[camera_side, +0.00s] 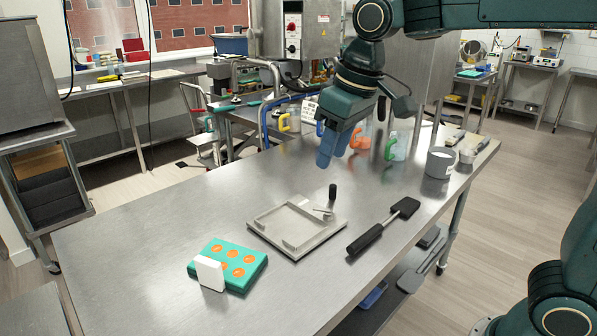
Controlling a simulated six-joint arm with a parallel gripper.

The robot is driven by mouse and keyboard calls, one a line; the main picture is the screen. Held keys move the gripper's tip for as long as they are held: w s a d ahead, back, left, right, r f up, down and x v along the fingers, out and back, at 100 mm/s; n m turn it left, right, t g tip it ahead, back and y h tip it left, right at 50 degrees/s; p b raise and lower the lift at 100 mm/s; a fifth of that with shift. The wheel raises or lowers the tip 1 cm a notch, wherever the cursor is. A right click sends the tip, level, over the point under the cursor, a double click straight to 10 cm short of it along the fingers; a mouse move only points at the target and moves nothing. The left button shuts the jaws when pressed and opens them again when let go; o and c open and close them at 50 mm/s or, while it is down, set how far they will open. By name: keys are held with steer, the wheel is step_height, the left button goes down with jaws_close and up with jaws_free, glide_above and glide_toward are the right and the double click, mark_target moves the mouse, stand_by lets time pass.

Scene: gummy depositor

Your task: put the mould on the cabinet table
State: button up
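The mould (240,262) appears to be the teal block with orange round cavities. It lies flat on the steel table (130,230), near its front left, with a small white upright plate (210,273) at its front side. My gripper (334,148), with blue fingers, hangs above the table, up and to the right of the mould and apart from it. I see nothing between the fingers, but their gap is not clear from this side. I cannot tell which surface is the cabinet table; a metal rack with a cabinet (25,75) stands at the left.
A square metal frame (262,235) with a black-knobbed handle lies right of the mould. A black-handled spatula (383,226) lies further right. Jugs with coloured handles (397,146) and a grey pot (440,162) stand at the back. The table's left part is clear.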

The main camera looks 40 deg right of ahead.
steer(key=s+d+f+m+t, duration=0.1)
steer(key=s+d+f, duration=0.1)
steer(key=s, duration=0.7)
steer(key=s+d+f+m+t, duration=0.1)
steer(key=s+d+f, duration=0.2)
steer(key=s, duration=0.6)
steer(key=shift+s+d+f+t+h, duration=0.25)
steer(key=shift+s+d+t+h, duration=0.05)
steer(key=shift+d, duration=0.9)
